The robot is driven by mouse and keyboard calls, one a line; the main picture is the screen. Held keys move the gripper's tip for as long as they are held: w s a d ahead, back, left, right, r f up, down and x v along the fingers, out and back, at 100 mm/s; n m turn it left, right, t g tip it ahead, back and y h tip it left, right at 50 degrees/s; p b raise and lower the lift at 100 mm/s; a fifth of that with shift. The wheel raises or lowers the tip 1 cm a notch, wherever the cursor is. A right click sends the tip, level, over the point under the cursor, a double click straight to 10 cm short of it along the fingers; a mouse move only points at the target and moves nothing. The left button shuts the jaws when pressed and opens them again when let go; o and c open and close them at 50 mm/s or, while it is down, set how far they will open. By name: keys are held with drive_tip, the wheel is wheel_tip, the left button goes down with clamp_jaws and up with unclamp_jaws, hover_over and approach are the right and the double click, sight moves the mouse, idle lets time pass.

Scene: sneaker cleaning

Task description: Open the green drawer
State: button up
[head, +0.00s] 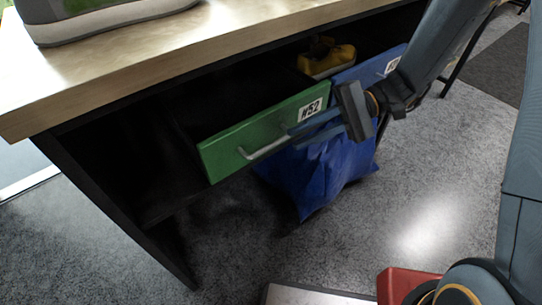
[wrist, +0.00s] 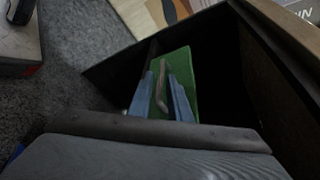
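The green drawer (head: 235,142) has a pale bar handle (head: 268,149) and a white label at its upper right in the head view. A dark space shows above and behind its front; I cannot tell how far out it stands. The green front (wrist: 184,62) also shows in the wrist view, with the handle (wrist: 161,88) upright in the picture. My gripper (head: 295,138) is in front of the drawer's right part, near the handle's right end. In the wrist view its two blue fingers (wrist: 163,90) are apart, with the handle between them. Contact with the handle is not visible.
A blue drawer (head: 372,70) with a yellow object (head: 326,58) behind its front is to the right. A blue bag-like thing (head: 325,175) is below. The wooden tabletop (head: 150,70) overhangs, bearing a shoe (head: 95,18). Grey floor in front is mostly open.

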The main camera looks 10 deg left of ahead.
sight(276, 143)
drive_tip(key=shift+y, duration=0.4)
drive_tip(key=x, duration=0.2)
drive_tip(key=b+x, duration=0.1)
drive_tip(key=x, duration=0.2)
drive_tip(key=w+f+b+x, duration=0.1)
drive_tip(key=x, duration=0.2)
drive_tip(key=shift+a, duration=0.2)
clamp_jaws()
